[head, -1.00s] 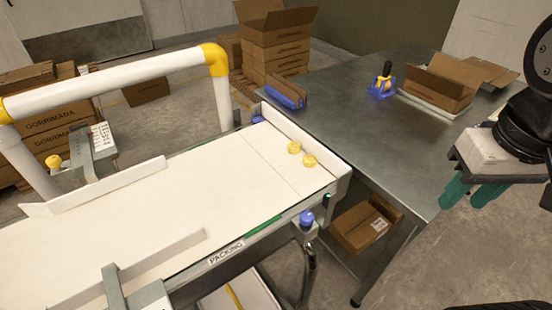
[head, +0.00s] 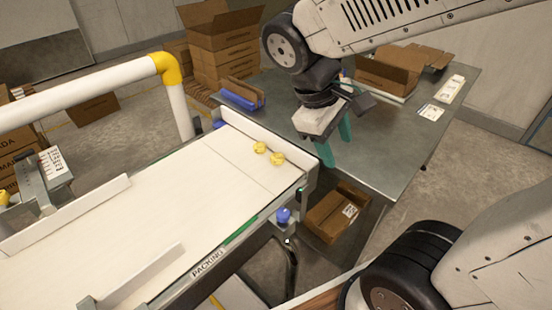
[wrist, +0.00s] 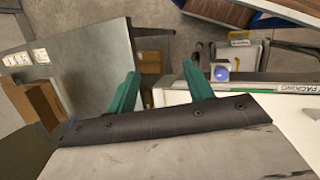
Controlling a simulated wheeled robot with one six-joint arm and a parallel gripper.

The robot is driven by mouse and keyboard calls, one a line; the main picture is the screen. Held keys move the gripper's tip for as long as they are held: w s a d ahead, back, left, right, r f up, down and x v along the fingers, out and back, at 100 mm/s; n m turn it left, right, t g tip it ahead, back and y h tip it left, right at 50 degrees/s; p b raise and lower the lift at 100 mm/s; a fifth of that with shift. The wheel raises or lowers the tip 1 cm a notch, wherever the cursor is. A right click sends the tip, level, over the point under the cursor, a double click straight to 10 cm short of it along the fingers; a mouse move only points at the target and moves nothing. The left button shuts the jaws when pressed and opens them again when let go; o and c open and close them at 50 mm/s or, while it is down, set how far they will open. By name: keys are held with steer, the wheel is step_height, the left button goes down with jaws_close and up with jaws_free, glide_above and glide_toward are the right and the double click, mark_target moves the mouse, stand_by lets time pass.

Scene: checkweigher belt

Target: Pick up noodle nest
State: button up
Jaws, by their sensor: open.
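Two yellow noodle nests lie close together near the end of the white belt (head: 150,205). One noodle nest (head: 259,147) is a little farther back, and the other noodle nest (head: 277,159) is nearer the belt's end wall. My gripper (head: 336,156) has green fingers and is open and empty. It hangs to the right of the nests, past the belt's end wall, by the metal table's edge. In the wrist view my gripper (wrist: 160,82) shows its two fingers apart with nothing between them. No noodle nest shows in the wrist view.
A low white wall (head: 265,134) closes the belt's end. The metal table (head: 390,165) carries an open carton (head: 388,72) and a blue tray with cardboard (head: 242,94). A blue button (head: 283,215) sits at the belt's corner.

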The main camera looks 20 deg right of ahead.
steer(key=w+a+f+n+h, duration=0.3)
steer(key=w+f+n+h, duration=0.3)
steer(key=w, duration=0.4)
steer(key=n+t+h, duration=0.3)
steer(key=n+t, duration=0.2)
steer(key=n, duration=0.5)
glide_toward(272, 159)
steer(key=d, duration=0.2)
steer(key=shift+d+f, duration=0.3)
steer(key=shift+d, duration=0.05)
steer(key=shift+w+d+f, duration=0.1)
steer(key=shift+d+f, duration=0.05)
steer(key=shift+f, duration=0.05)
steer(key=x, duration=0.7)
steer(key=shift+w+f, duration=0.1)
steer(key=shift+w, duration=0.15)
steer(key=c, duration=0.7)
